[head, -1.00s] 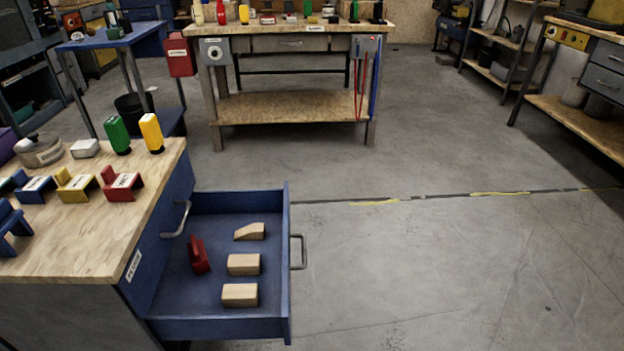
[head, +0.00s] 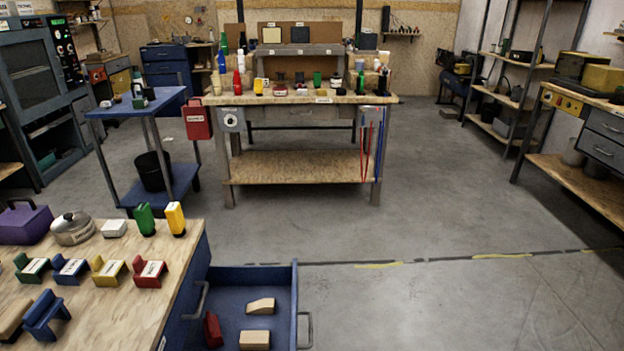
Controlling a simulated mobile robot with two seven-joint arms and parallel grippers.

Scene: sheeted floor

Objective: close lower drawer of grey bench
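The bench (head: 172,290) at the lower left has a light wood top and blue drawer fronts. A blue drawer (head: 281,280) stands pulled out to the right, its grey handle (head: 304,330) on its outer face. Inside lie a red block (head: 212,329) and pale wooden blocks (head: 260,306). Another grey handle (head: 197,300) on the bench side sits above the open drawer and appears to belong to a closed upper drawer. The drawer's near part is cut off by the lower picture edge. Neither gripper shows in the head view.
The bench top holds a pot (head: 73,229), a purple box (head: 24,224), green and yellow bottles and several coloured blocks. A wooden workbench (head: 297,168) stands behind, with a blue cart (head: 160,107) to its left. The floor (head: 450,300) right of the drawer is clear.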

